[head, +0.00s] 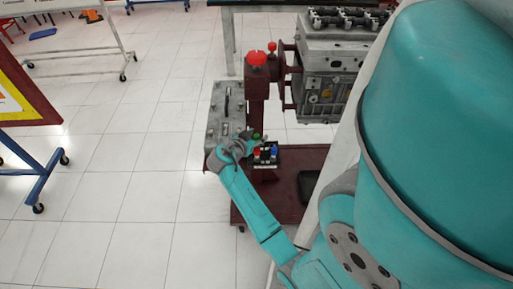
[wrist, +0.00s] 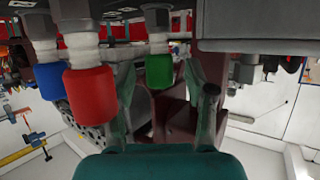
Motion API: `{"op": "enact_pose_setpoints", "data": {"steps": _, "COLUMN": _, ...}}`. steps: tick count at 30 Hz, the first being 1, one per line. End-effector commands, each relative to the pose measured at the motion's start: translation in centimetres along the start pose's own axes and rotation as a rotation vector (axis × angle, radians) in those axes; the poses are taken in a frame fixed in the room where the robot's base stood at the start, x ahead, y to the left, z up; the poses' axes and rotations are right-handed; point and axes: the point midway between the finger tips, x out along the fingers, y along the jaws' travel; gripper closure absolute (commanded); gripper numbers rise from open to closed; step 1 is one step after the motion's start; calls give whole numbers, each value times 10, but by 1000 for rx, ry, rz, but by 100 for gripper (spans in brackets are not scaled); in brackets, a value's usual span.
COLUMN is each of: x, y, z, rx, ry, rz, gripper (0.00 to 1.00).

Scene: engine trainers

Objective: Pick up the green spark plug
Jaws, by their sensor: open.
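The green spark plug (head: 257,136) is at the left back of a small dark holder (head: 265,164) on the engine stand. In the wrist view its green end (wrist: 159,70) and white neck show between my gripper's fingers. My gripper (head: 247,143) is beside the holder's left edge in the head view. In the wrist view my gripper (wrist: 160,88) is open, with a finger on each side of the green plug. I cannot tell whether either finger touches it.
A red spark plug (head: 257,154) and a blue spark plug (head: 275,150) stand close by in the same holder. In the wrist view the red plug (wrist: 90,93) is near my left finger. A grey engine block (head: 325,80) and a dark red post (head: 257,95) stand behind.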

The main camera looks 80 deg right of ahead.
Motion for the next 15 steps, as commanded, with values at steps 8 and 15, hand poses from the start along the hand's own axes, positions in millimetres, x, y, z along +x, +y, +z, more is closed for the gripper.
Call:
{"op": "enact_pose_setpoints", "data": {"steps": 8, "x": 1, "y": 0, "z": 0, "rx": 0, "ry": 0, "rz": 0, "gripper": 60}}
{"op": "enact_pose_setpoints", "data": {"steps": 15, "x": 0, "y": 0, "z": 0, "rx": 0, "ry": 0, "rz": 0, "gripper": 100}}
